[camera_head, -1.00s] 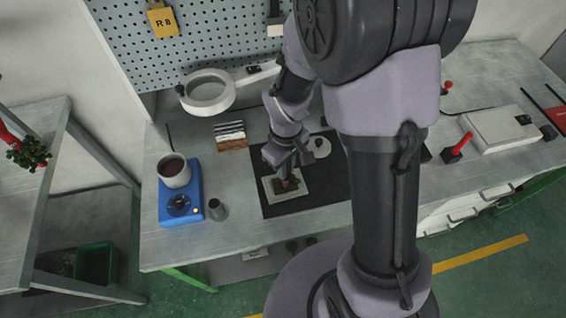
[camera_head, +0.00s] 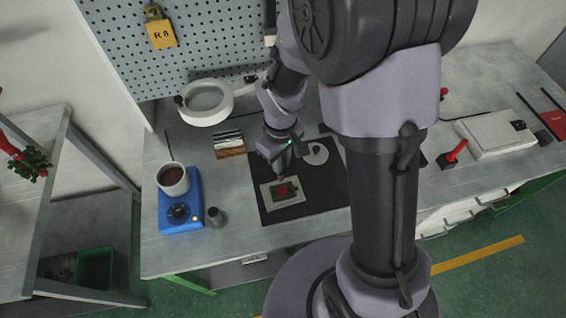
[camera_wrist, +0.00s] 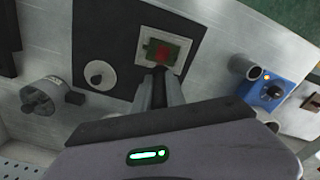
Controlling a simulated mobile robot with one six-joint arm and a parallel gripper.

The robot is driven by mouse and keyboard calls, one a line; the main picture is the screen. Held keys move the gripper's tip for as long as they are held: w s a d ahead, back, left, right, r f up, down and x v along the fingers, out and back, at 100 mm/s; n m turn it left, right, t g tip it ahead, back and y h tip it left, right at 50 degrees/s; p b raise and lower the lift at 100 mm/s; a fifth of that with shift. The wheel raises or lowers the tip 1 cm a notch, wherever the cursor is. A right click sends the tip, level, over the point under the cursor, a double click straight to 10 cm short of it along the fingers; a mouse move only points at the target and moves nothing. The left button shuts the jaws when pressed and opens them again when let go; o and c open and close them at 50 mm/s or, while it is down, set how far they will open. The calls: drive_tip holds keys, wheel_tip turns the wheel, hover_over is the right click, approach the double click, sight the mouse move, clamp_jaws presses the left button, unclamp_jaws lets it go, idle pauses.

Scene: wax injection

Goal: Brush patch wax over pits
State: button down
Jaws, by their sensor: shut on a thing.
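A green wax piece (camera_head: 291,190) with a reddish area in its middle lies on a pale square plate (camera_head: 268,198) on the black mat (camera_head: 322,191). The wrist view shows the piece (camera_wrist: 178,60) just past the fingertips. My gripper (camera_head: 280,171) is over the plate's far edge, shut on a slim tool, apparently the brush, mostly hidden by the fingers. A small reddish tip (camera_head: 281,181) shows below the fingers; I cannot tell if it touches the wax. A pot of dark brown wax (camera_head: 173,176) sits on a blue heater (camera_head: 180,222) at left.
A small grey cup (camera_head: 217,217) stands right of the heater. A ring magnifier (camera_head: 206,101) and a rack of tools (camera_head: 229,144) are behind. A round white disc (camera_head: 315,154) lies on the mat right of my gripper. Bare bench is free in front of the tool rack.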

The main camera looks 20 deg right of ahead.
drive_tip(key=shift+w+r+p, duration=0.2)
drive_tip(key=shift+r+p, duration=0.4)
drive_tip(key=shift+r, duration=0.3)
drive_tip(key=shift+s+r+p, duration=0.1)
drive_tip(key=shift+r+p, duration=1.05)
drive_tip(key=shift+r, duration=0.25)
